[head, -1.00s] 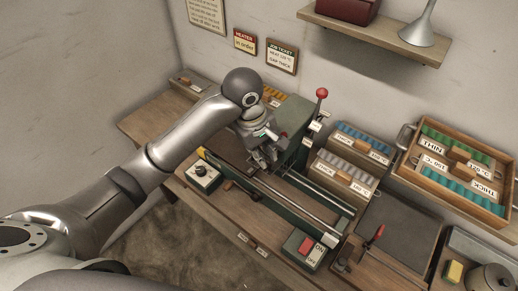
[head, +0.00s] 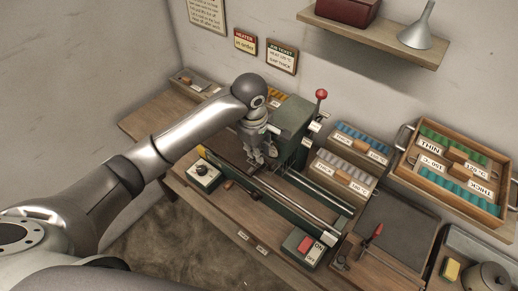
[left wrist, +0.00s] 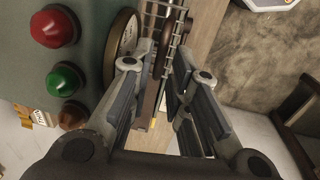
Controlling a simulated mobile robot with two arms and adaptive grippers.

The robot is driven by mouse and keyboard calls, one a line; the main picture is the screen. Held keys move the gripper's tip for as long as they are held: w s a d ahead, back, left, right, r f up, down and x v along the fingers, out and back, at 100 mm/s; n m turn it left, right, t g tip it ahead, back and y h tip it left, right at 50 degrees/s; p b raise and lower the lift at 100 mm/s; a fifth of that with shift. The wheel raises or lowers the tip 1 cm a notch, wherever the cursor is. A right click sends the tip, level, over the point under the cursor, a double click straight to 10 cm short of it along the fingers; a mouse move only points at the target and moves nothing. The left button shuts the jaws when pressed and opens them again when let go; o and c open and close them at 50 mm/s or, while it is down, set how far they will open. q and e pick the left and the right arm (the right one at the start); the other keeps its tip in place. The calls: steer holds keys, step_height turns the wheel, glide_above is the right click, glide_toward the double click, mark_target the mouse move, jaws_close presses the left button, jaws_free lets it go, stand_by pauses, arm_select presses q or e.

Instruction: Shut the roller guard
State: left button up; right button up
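The green winding machine (head: 293,118) stands on the bench, with a red-knobbed lever (head: 321,94) on it. My left gripper (head: 262,157) is low at the machine's near left side, beside the rails. In the left wrist view, its two fingers (left wrist: 165,58) are apart. A wire grid (left wrist: 168,14), which looks like the roller guard, shows just beyond the fingertips with a dark curved bar (left wrist: 161,60) between them. I cannot tell whether the fingers touch the bar. In the head view my gripper covers this area, so the guard's angle is unclear. My right gripper is not in view.
Red (left wrist: 53,27) and green (left wrist: 64,78) knobs or lamps sit on the panel beside my left fingers. Labelled racks (head: 344,176) and a wooden tray (head: 456,175) stand to the right.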

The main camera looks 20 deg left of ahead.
arm_select(q)
steer(key=shift+w+f, duration=0.1)
steer(key=shift+f, duration=0.5)
jaws_close()
